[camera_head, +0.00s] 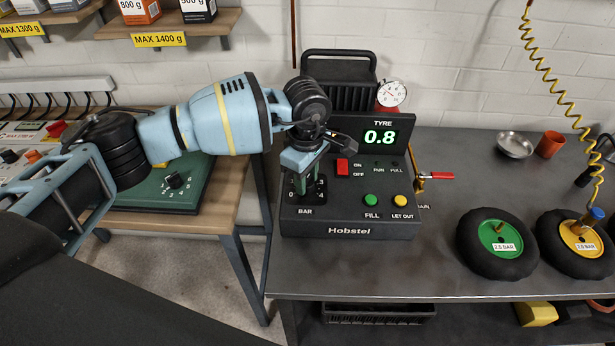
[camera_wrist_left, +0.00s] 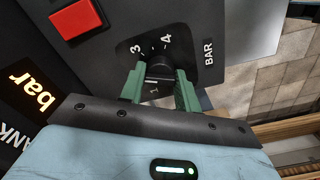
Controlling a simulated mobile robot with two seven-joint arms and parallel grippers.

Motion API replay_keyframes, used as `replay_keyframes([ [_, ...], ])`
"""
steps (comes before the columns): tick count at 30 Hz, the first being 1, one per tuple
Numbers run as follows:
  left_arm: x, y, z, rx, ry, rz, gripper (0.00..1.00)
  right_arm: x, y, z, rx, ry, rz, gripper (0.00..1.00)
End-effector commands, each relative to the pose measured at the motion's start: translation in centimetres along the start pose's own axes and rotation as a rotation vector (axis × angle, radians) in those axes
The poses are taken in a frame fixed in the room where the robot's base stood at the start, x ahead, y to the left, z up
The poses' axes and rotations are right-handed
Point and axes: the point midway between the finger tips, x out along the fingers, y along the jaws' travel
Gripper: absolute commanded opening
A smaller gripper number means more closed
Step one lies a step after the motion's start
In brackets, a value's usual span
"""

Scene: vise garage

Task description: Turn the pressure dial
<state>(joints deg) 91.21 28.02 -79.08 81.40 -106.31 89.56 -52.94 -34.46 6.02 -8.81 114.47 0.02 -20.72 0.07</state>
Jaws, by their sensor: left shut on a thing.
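The pressure dial is a black knob (camera_wrist_left: 160,70) on the panel's BAR scale, seen in the left wrist view with the marks 3 and 4 showing beyond it. In the head view the knob is mostly hidden behind my left gripper (camera_head: 306,188). My left gripper, with green fingers, also shows in the left wrist view (camera_wrist_left: 160,88), one finger on each side of the knob, shut on it. The dial belongs to a dark Hobstel unit (camera_head: 348,231) whose display (camera_head: 379,137) reads 0.8 in green. My right gripper is not in view.
The unit has a red switch (camera_head: 342,167), a green FILL button (camera_head: 371,200) and a yellow LET OUT button (camera_head: 400,200). A red-handled valve (camera_head: 438,175) is at its right side.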

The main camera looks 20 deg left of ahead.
Motion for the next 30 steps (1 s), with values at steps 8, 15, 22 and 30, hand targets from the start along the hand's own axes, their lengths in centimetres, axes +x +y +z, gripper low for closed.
replay_keyframes([
  [8,-0.04,0.05,-0.03,0.095,0.000,0.002,0.09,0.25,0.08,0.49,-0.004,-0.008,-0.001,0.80],
  [15,-0.10,0.05,-0.03,0.116,0.000,0.003,0.09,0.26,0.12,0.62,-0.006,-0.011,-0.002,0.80],
  [22,-0.12,0.05,-0.03,0.116,0.000,0.003,0.09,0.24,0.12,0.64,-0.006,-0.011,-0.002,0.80],
  [30,-0.09,0.04,-0.03,0.115,0.000,0.002,0.53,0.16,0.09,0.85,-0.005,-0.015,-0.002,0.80],
])
